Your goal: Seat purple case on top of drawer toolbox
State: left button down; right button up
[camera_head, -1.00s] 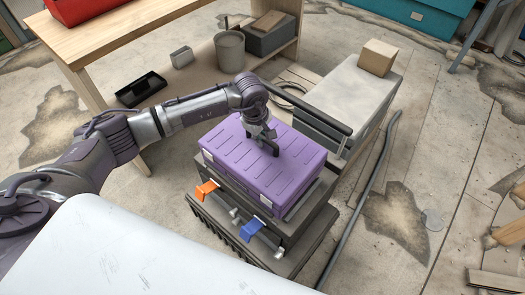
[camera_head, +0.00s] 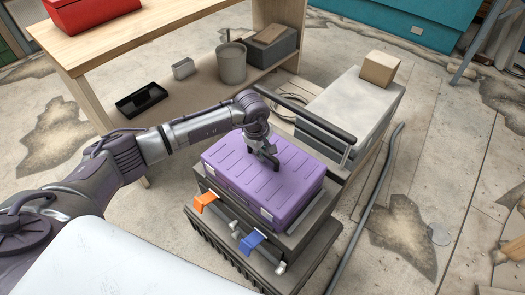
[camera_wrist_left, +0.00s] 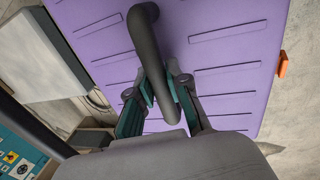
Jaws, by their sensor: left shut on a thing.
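The purple case (camera_head: 262,176) is on top of the dark drawer toolbox (camera_head: 295,245) in the head view. It looks level and roughly lined up with the top; I cannot tell whether it touches all around. My left gripper (camera_head: 272,160) is above the middle of the case, shut on its dark handle. In the left wrist view the fingers (camera_wrist_left: 163,95) close around the dark handle (camera_wrist_left: 150,45), with the purple lid (camera_wrist_left: 235,50) behind. An orange latch (camera_head: 205,201) and a blue latch (camera_head: 251,241) are on the toolbox front. My right gripper is not seen.
A grey chest (camera_head: 350,105) with a cardboard box (camera_head: 380,68) on it stands just behind the case. A wooden workbench (camera_head: 170,35) is at the back left, with a bucket (camera_head: 231,62) beneath it. A grey pipe (camera_head: 365,215) lies on the floor at the right.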

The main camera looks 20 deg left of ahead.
aim_at(257, 165)
pick_arm(q)
jog(key=c, duration=1.1)
grip_release()
jog(key=r, duration=0.4)
jog(key=s+r, duration=0.1)
jog(key=r, duration=0.3)
jog(key=s+r, duration=0.1)
jog(key=r, duration=0.3)
jog(key=shift+s+a, duration=0.15)
jog(key=shift+a, duration=0.25)
